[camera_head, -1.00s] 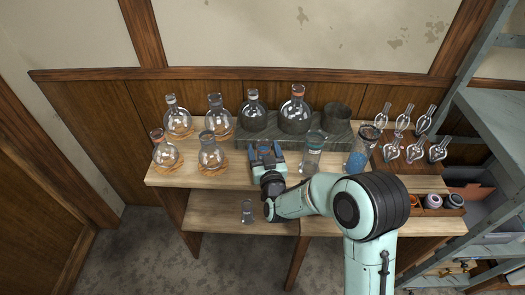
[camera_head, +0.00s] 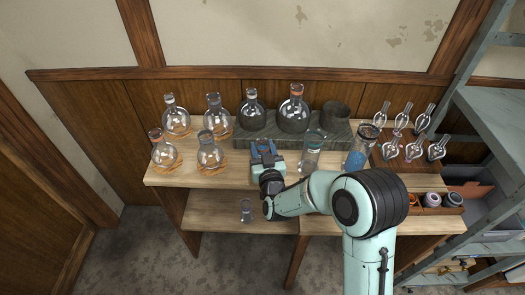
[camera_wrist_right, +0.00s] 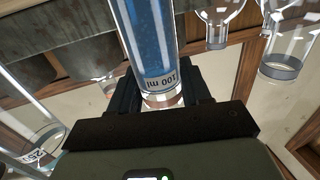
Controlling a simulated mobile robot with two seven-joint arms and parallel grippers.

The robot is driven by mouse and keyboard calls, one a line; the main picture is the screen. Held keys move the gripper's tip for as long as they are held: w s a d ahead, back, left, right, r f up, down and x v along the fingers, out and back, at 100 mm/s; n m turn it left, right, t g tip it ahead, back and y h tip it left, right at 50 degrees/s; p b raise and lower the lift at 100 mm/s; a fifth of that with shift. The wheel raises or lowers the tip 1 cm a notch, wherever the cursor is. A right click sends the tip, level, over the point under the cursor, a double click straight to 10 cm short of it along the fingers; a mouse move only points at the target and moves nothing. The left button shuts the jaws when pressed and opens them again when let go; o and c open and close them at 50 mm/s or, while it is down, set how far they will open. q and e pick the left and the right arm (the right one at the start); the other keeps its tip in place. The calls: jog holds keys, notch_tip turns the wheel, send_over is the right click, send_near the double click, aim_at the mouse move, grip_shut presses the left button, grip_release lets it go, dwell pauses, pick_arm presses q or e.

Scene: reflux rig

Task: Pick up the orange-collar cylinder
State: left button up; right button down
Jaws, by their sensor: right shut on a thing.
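In the right wrist view a clear cylinder with blue contents (camera_wrist_right: 150,45) and a "100 ml" mark stands between the two dark fingers of my right gripper (camera_wrist_right: 160,98). A brownish-orange band shows at its end by the fingers. The mark reads upside down there. In the head view my right gripper (camera_head: 264,150) is over the tabletop in front of the stone block, shut on this cylinder, which the gripper mostly hides. I cannot tell whether its base touches the table. My left gripper is not in view.
Two other cylinders stand to the right, one pale (camera_head: 312,152) close by and one blue-filled (camera_head: 358,158). Round flasks (camera_head: 210,153) on orange rings stand left. The stone block (camera_head: 275,134) with more flasks is behind. A small cylinder (camera_head: 246,210) stands on the lower shelf.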

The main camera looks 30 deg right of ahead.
notch_tip(320, 180, up, 25)
jog(key=p, duration=0.8)
dwell(1.1)
